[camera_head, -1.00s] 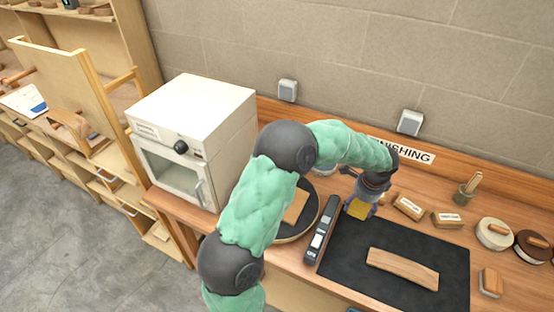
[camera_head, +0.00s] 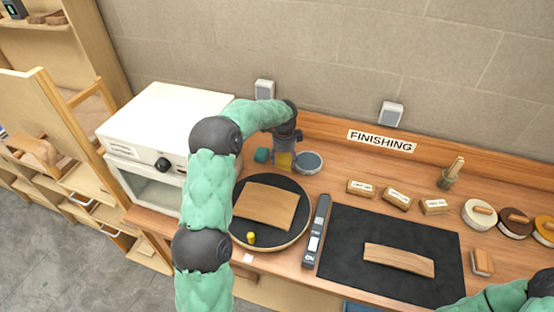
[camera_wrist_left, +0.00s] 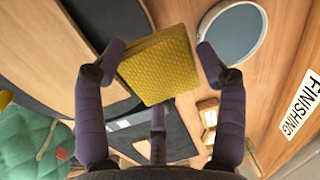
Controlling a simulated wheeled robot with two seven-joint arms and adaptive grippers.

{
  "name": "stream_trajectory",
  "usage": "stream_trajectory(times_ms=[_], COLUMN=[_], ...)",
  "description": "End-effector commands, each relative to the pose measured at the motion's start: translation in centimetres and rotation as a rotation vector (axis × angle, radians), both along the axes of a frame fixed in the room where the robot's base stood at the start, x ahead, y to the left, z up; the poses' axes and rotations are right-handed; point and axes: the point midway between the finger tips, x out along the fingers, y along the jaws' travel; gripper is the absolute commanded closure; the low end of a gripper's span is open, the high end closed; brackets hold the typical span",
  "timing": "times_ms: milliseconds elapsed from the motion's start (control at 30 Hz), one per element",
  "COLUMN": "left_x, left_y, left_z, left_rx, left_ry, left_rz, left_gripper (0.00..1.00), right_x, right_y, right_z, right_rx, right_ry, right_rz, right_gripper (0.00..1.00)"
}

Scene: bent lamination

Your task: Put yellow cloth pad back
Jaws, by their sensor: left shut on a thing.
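The yellow cloth pad (camera_head: 283,161) is in my left gripper (camera_head: 286,150), over the back of the bench near the wall. In the left wrist view, the square textured pad (camera_wrist_left: 160,66) sits between the fingertips of my left gripper (camera_wrist_left: 157,58), which is shut on it. A teal block or pad (camera_head: 261,155) lies just left of it. A round tin with a grey-blue top (camera_head: 308,163) stands just right of it and also shows in the left wrist view (camera_wrist_left: 232,32). I cannot tell whether the yellow pad touches the bench. My right gripper is not in view.
A round black turntable (camera_head: 240,212) holds a bent wooden piece (camera_head: 268,207) and a small yellow item (camera_head: 251,238). A black mat (camera_head: 345,235) with a curved wooden strip (camera_head: 398,260) lies to the right. A white oven (camera_head: 165,130) stands left. Labelled blocks (camera_head: 397,198) line the back.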

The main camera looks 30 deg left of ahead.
Motion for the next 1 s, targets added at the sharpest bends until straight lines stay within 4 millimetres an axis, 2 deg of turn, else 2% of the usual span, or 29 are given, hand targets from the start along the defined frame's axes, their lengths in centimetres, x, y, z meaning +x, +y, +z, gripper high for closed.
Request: stream_trajectory(times_ms=[200, 500, 800, 1000], left_x=[2.8, 5.7, 7.8, 8.5], left_y=[2.1, 4.4, 6.1, 6.6], left_z=[-1.6, -3.9, -7.2, -8.0], left_rx=[0.0, -0.001, 0.0, 0.001], left_ry=[0.0, 0.002, 0.002, 0.0], left_rz=[0.003, 0.002, 0.002, 0.001], left_gripper=[0.55, 0.55, 0.55, 0.55], right_x=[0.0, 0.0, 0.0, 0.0], right_y=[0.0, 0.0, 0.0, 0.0], right_z=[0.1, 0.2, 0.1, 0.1], right_rx=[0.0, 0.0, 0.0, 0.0], right_ry=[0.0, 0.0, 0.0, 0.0], right_rz=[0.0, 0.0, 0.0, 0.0], right_gripper=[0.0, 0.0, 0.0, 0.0])
